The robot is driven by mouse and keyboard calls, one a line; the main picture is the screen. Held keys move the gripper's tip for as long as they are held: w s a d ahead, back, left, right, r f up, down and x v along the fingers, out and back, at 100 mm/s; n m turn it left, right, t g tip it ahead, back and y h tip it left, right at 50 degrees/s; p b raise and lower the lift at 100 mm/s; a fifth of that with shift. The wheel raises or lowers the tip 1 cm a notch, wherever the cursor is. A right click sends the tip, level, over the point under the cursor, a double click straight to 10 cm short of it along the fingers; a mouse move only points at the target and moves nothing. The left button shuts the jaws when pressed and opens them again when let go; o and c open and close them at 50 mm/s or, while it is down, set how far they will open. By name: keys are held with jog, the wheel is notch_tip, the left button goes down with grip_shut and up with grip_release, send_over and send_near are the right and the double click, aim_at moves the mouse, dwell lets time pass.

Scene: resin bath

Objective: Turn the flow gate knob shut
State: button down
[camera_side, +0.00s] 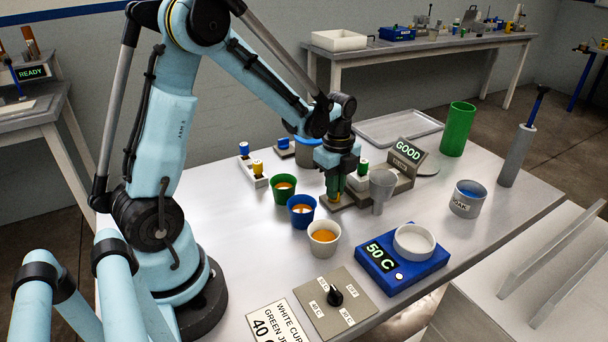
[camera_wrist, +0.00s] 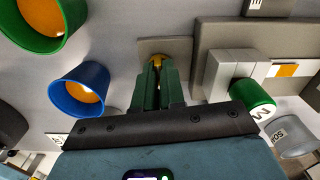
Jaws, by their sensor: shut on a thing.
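My gripper (camera_side: 333,192) points down over a small grey-brown plate (camera_side: 345,201) in the middle of the table. Its green fingers are shut on a yellow knob on that plate, which I take to be the flow gate knob. In the wrist view the fingers (camera_wrist: 156,85) cover most of the yellow knob (camera_wrist: 157,59), and only its top edge shows. The plate (camera_wrist: 176,46) shows around it. The knob's turn angle is hidden by the fingers. A sign reading GOOD (camera_side: 408,150) stands on a grey block just right of the gripper.
Close by at left stand green (camera_side: 283,188), blue (camera_side: 302,211) and white (camera_side: 323,238) cups with orange contents. A clear cup (camera_side: 382,189) and a green-capped valve block (camera_wrist: 252,99) are close at right. A blue heater (camera_side: 400,266) and a black-knob panel (camera_side: 334,297) are in front.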

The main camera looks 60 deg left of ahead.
jog(key=n, duration=1.2)
jog(key=shift+n, duration=2.1)
jog(key=c, duration=1.2)
grip_release()
jog(key=shift+r, duration=0.1)
